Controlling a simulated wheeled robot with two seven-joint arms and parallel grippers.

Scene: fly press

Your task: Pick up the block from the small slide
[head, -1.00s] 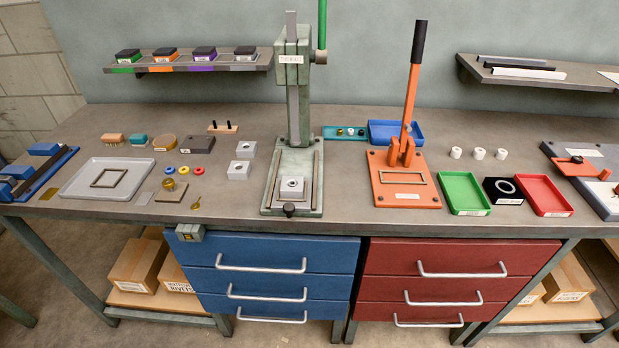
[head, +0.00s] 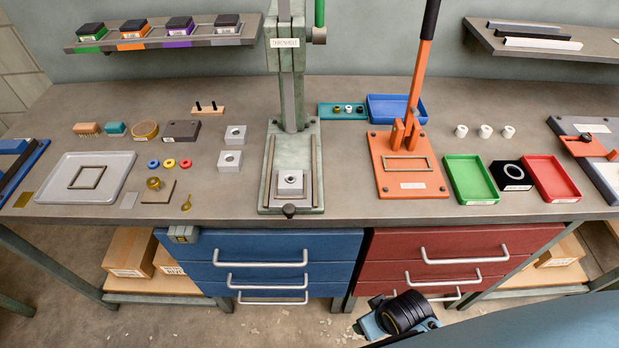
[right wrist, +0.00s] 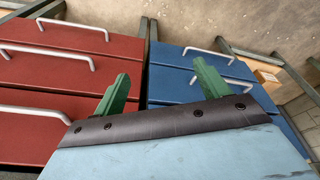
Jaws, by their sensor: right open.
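The fly press (head: 290,150) stands at the middle of the bench, with a pale green base and two rails. A small grey metal block (head: 290,186) with a round boss on top sits between the rails, on what looks like the small slide, with a dark knob (head: 289,210) at its front. In the right wrist view my right gripper (right wrist: 161,72) has two green fingers spread apart with nothing between them, in front of the drawers. In the head view my right arm shows low at the lower right, below the bench top and apart from the block. My left gripper is out of view.
Two similar grey blocks (head: 235,134) lie left of the press. An orange lever press (head: 408,190), a green tray (head: 471,180) and a red tray (head: 550,178) stand to the right. Red drawers (right wrist: 50,80) and blue drawers (right wrist: 180,82) are below.

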